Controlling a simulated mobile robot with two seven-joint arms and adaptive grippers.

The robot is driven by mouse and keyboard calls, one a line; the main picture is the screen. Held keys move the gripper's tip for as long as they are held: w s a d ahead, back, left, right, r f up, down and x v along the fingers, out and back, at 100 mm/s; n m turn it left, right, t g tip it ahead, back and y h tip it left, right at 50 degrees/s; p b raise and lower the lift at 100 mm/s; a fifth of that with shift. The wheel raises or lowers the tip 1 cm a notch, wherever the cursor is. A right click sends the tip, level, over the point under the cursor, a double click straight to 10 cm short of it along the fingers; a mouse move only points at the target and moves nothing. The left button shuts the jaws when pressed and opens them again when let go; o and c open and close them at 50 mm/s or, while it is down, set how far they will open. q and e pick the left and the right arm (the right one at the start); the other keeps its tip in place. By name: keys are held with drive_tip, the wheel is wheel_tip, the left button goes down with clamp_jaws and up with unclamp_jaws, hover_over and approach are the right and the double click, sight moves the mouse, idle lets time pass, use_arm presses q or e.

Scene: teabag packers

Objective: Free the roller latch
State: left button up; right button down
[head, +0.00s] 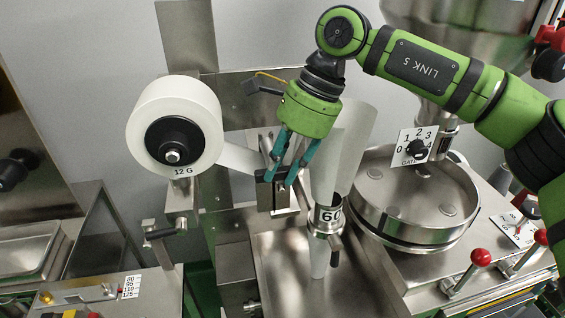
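My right gripper (278,178), with teal fingers on a green wrist, points down at the metal bracket (284,198) in the middle of the head view. Its two fingers stand apart. A small dark part shows around their tips, and I cannot tell whether they hold it. The roller latch is not clearly distinguishable; it may be this dark part, partly hidden by the fingers. The white paper roll (206,106) on a black hub is to the left of the gripper, and its web runs right behind the fingers. My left gripper is not in view.
The forming tube (340,150) with a collar marked 60 (329,217) stands close right of the fingers. A lever (162,233) sits below the roll.

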drive_tip(key=shift+f+b, duration=0.2)
drive_tip(key=shift+b, duration=0.3)
drive_tip(key=shift+s+a+r+m+t+h+b, duration=0.1)
drive_tip(key=shift+s+a+m+t+h+b, duration=0.65)
drive_tip(key=shift+m+b, duration=2.1)
drive_tip(key=shift+s+a+f+m+t+h+b, duration=0.1)
drive_tip(key=shift+s+a+m+t+h+b, duration=0.6)
drive_tip(key=shift+m+b, duration=2.15)
drive_tip(key=shift+s+a+r+m+t+h+b, duration=0.1)
drive_tip(key=shift+s+a+m+t+h+b, duration=0.2)
drive_tip(key=shift+m+t+b, duration=1.7)
drive_tip(key=m+g+b, duration=0.1)
drive_tip(key=m, duration=0.1)
drive_tip(key=shift+d+m+g, duration=0.1)
drive_tip(key=shift+m+g, duration=0.25)
drive_tip(key=shift+m, duration=0.05)
drive_tip(key=c, duration=1)
unclamp_jaws()
